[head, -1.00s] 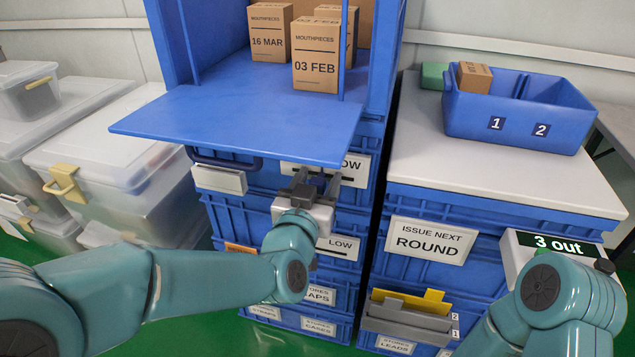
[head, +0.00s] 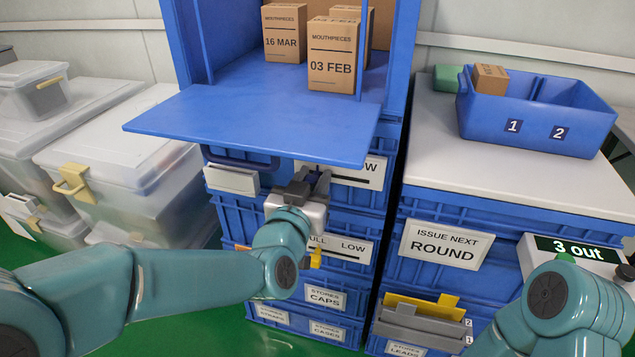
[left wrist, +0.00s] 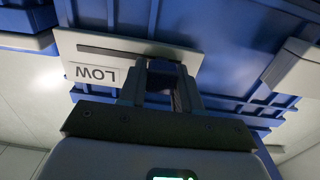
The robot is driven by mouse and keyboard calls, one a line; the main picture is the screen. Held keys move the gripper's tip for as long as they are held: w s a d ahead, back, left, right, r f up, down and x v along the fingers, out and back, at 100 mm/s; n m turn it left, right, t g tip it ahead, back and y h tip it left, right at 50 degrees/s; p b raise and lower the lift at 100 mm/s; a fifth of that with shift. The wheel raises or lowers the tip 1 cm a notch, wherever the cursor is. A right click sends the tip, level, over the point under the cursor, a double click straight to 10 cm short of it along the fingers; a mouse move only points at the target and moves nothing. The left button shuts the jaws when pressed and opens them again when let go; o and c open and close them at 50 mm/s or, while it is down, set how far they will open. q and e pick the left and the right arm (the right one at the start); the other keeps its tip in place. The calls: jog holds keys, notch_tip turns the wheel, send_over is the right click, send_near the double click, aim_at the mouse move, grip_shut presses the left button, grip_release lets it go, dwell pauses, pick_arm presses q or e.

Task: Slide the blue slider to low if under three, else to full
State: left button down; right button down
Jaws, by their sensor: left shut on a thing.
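My left gripper (head: 312,180) is shut at the slot of the upper white label plate (head: 362,176), just under the blue shelf. The blue slider is mostly hidden between its fingers. LOW is at the plate's right end in the head view; the shelf and gripper cover its left part. In the left wrist view the plate (left wrist: 100,50) is upside down and the gripper (left wrist: 170,85) is at the end away from LOW. Mouthpiece boxes stand above: 16 MAR (head: 284,38), 03 FEB (head: 332,60) and a third partly hidden behind. My right gripper is mostly hidden behind its arm.
A lower FULL/LOW plate (head: 345,247) has a yellow slider (head: 316,258). The blue shelf (head: 250,115) overhangs my left gripper. To the right are a blue tray (head: 545,118) holding one box (head: 490,79), an ISSUE NEXT ROUND sign (head: 445,245) and a "3 out" display (head: 578,248).

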pick_arm(q)
jog(key=shift+a, duration=0.25)
jog(key=c, duration=0.8)
grip_release()
jog(key=shift+a, duration=0.1)
jog(key=shift+c, duration=0.2)
pick_arm(e)
jog(key=shift+a, duration=0.1)
pick_arm(q)
jog(key=shift+d, duration=0.2)
jog(key=shift+s, duration=0.1)
jog(key=b+v, duration=0.3)
jog(key=v, duration=1.3)
pick_arm(e)
jog(key=shift+t, duration=0.5)
jog(key=w+f, duration=0.1)
jog(key=f, duration=0.1)
jog(key=w+f, duration=0.1)
jog(key=shift+w+d+f, duration=0.2)
jog(key=shift+w+d, duration=0.1)
pick_arm(q)
jog(key=shift+d, duration=0.1)
